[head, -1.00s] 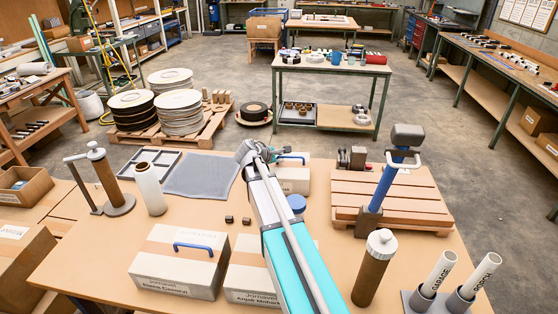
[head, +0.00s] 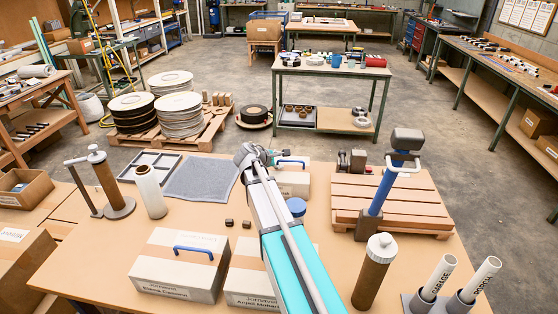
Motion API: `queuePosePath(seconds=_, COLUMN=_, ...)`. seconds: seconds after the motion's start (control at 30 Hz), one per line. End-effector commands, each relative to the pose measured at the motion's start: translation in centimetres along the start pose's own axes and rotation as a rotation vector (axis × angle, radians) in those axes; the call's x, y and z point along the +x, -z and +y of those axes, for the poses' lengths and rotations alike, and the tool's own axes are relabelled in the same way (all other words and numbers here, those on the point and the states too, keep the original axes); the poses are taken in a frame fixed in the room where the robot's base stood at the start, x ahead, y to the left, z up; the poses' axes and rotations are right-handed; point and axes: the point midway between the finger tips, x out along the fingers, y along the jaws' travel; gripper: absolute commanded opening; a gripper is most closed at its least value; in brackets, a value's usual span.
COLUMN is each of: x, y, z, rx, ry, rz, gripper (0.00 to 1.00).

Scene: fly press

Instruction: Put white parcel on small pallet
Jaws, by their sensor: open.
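Three white parcels with tan tape stand on the near table. The left one (head: 165,270) has a blue handle and a printed label. The middle one (head: 245,270) is partly covered by my arm. The far one (head: 296,186) also has a blue handle, and my arm hides its left part. The small pallet (head: 400,185), of brown slats, lies at the right of the table with its slats largely bare. My gripper (head: 284,153) is at the far end of my arm, close to the far parcel in the picture. It is open; its fingers are small and hard to make out.
A blue post with a grey head (head: 407,140) stands at the pallet's near left side. A brown capped cylinder (head: 374,272) and a blue-lidded item (head: 296,206) stand close to my arm.

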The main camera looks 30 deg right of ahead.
Motion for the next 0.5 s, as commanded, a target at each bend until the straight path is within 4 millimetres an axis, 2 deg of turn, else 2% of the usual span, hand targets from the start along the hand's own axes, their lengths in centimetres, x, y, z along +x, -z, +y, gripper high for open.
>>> queuePosePath(seconds=0.27, x=-3.3, y=-0.2, z=0.2, rx=-0.001, ry=-0.002, rz=0.001, gripper=0.55)
queuePosePath(seconds=0.5, x=-7.0, y=-0.3, z=0.2, rx=-0.001, ry=-0.002, rz=0.001, gripper=0.55)
